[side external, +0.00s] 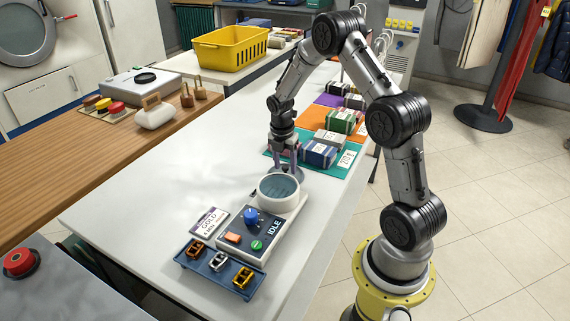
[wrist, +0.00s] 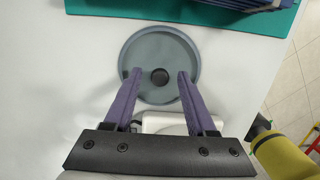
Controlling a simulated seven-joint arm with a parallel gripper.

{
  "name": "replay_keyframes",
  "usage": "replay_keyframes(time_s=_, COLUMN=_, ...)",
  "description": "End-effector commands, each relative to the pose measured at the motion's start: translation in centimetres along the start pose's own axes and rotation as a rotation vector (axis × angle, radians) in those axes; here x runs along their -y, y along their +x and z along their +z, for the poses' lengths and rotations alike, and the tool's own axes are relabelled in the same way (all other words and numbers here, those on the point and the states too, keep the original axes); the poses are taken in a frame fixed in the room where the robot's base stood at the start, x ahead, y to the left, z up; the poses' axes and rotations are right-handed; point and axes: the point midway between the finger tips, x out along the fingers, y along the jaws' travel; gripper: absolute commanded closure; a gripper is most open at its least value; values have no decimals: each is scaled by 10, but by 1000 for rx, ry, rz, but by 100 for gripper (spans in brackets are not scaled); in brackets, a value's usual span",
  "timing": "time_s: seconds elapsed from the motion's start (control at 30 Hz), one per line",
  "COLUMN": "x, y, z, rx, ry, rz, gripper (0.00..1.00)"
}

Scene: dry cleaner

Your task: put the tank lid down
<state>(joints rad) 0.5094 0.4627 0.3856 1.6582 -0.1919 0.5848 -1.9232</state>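The tank lid (wrist: 160,45), a round grey-blue disc with a dark centre knob (wrist: 159,77), appears to lie flat on the white table. In the side view the lid (side external: 296,174) shows just behind the tank (side external: 279,193), partly hidden by my gripper (side external: 287,160). The tank is a white round tub with a bluish top, at the back of a control unit. In the wrist view my gripper (wrist: 159,74) has its purple fingers apart over the lid, one each side of the knob, with gaps between. Nothing is held.
The control unit (side external: 246,232) has a blue dial, buttons and an "IDLE" label. A blue tray (side external: 216,267) with metal pieces and a GOLD card (side external: 209,221) lie beside it. A teal mat (side external: 340,170) with bundles is behind the lid. The table's left side is clear.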

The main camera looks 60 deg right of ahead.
Motion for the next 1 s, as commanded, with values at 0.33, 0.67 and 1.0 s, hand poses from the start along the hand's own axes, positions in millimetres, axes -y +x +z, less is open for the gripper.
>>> replay_keyframes(time_s=0.33, x=-1, y=-19, z=1, rx=2, ry=0, rz=3, gripper=43)
replay_keyframes(time_s=0.67, x=-1, y=-86, z=1, rx=2, ry=-1, rz=5, gripper=43)
replay_keyframes(time_s=1.0, x=0, y=-125, z=-1, rx=1, ry=8, rz=4, gripper=43)
